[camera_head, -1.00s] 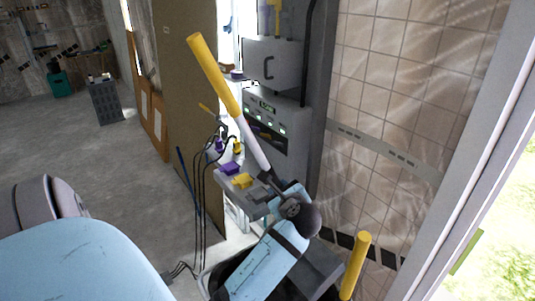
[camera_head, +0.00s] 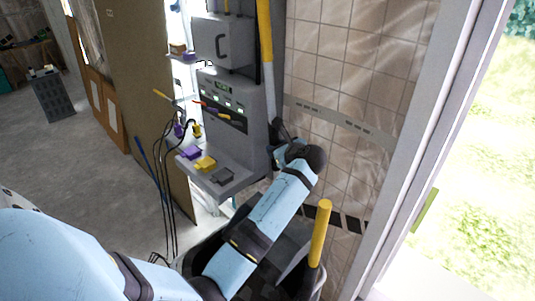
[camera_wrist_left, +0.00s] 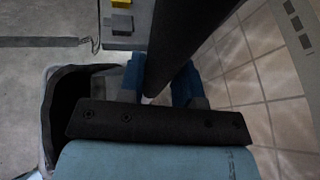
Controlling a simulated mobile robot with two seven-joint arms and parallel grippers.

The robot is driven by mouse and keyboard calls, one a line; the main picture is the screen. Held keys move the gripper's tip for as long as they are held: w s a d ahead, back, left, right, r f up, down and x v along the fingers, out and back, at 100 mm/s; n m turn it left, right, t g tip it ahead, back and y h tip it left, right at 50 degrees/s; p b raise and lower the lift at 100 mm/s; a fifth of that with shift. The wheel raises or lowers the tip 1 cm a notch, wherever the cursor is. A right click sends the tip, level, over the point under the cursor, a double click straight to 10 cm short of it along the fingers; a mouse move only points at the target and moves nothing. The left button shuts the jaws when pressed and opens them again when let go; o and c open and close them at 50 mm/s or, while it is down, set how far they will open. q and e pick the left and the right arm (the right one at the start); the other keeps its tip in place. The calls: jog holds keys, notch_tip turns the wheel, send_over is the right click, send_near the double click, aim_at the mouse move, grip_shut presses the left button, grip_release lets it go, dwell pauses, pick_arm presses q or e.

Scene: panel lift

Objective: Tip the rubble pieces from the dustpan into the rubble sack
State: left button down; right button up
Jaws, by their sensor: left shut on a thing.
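My left arm comes in from the lower left. Its gripper (camera_head: 277,128) is shut on a long bar (camera_head: 265,40), yellow above and whitish below, which stands nearly upright. In the left wrist view the fingers (camera_wrist_left: 160,88) close around a dark, shadowed shaft (camera_wrist_left: 185,30). A dark open-topped container (camera_head: 183,262), which looks like the rubble sack, is below the arm; its rim (camera_wrist_left: 47,115) also shows in the left wrist view. I cannot make out a dustpan pan or any rubble pieces. My right gripper is not in view.
A grey cabinet (camera_head: 225,95) with a shelf (camera_head: 235,183) holding purple and yellow items stands behind the arm. A yellow post (camera_head: 319,235) rises right of the container. A tiled wall (camera_head: 335,85) is close behind. Open floor (camera_head: 60,170) lies left.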

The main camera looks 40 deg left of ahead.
pick_arm(q)
jog(key=shift+w+m+g, duration=0.6)
jog(key=shift+w+m, duration=0.1)
jog(key=shift+w, duration=3.35)
jog(key=s+d+r, duration=0.2)
jog(key=s+d, duration=0.6)
jog(key=s, duration=0.4)
jog(key=shift+s+d+r, duration=0.25)
jog(key=shift+s+d, duration=0.05)
jog(key=shift+d, duration=0.1)
jog(key=shift+a, duration=0.1)
